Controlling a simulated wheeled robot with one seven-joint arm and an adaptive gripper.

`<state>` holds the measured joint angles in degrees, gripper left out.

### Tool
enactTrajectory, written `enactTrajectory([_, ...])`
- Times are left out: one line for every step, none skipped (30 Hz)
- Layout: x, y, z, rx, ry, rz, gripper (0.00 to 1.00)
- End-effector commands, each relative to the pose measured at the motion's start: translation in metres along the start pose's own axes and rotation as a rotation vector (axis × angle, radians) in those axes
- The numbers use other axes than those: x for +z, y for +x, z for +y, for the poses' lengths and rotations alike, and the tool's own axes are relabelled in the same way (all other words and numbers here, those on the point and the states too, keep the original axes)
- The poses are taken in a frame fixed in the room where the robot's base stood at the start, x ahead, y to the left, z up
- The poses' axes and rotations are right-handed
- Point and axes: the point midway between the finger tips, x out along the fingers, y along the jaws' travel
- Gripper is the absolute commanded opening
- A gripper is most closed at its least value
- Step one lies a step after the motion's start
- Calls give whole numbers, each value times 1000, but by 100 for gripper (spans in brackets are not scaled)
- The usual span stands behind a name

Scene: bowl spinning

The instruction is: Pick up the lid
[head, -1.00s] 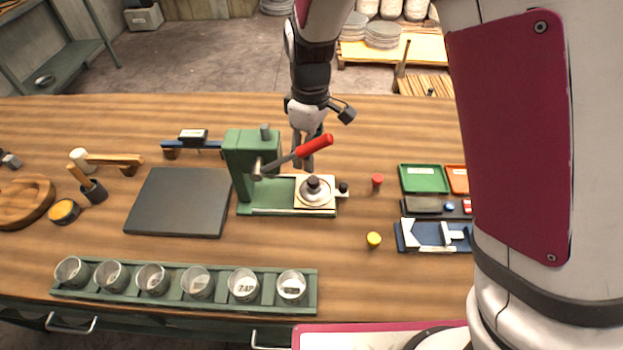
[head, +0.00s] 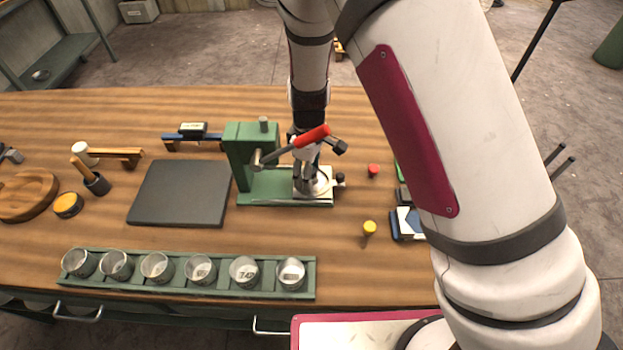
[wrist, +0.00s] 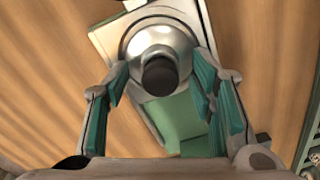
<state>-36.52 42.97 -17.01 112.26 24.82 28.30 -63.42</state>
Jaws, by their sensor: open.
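The lid (wrist: 160,58) is a round silver piece with a black knob (wrist: 160,75) on top, sitting on the square plate of the green press. My gripper (wrist: 160,88) is open above it, with one teal-padded finger on either side of the knob. In the head view my gripper (head: 306,178) is down over the plate, below the red-handled lever, and hides most of the lid. I cannot tell whether the fingers touch the lid.
The green press (head: 240,160) stands just left of my gripper, its red lever handle (head: 312,136) close to my wrist. A red peg (head: 373,171) and a yellow peg (head: 369,228) stand to the right. A dark slab (head: 180,193) lies left. A rack of cups (head: 180,282) lines the front edge.

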Motion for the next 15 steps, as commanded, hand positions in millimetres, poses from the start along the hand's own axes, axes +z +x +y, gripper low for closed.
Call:
enactTrajectory([0, 0, 0, 0, 0, 0, 50])
enactTrajectory([0, 0, 0, 0, 0, 0, 50])
enactTrajectory([0, 0, 0, 0, 0, 1, 50])
enactTrajectory([0, 0, 0, 0, 0, 0, 50])
enactTrajectory([0, 0, 0, 0, 0, 0, 48])
enactTrajectory([0, 0, 0, 0, 0, 0, 39])
enactTrajectory([0, 0, 0, 0, 0, 0, 32])
enactTrajectory([0, 0, 0, 0, 0, 0, 25])
enactTrajectory([0, 0, 0, 0, 1, 0, 16])
enactTrajectory([0, 0, 0, 0, 1, 0, 10])
enactTrajectory([0, 0, 0, 0, 1, 0, 3])
enactTrajectory([0, 0, 0, 0, 1, 0, 0])
enactTrajectory([0, 0, 0, 0, 1, 0, 0])
enactTrajectory([0, 0, 0, 0, 1, 0, 0])
enactTrajectory([0, 0, 0, 0, 1, 0, 0])
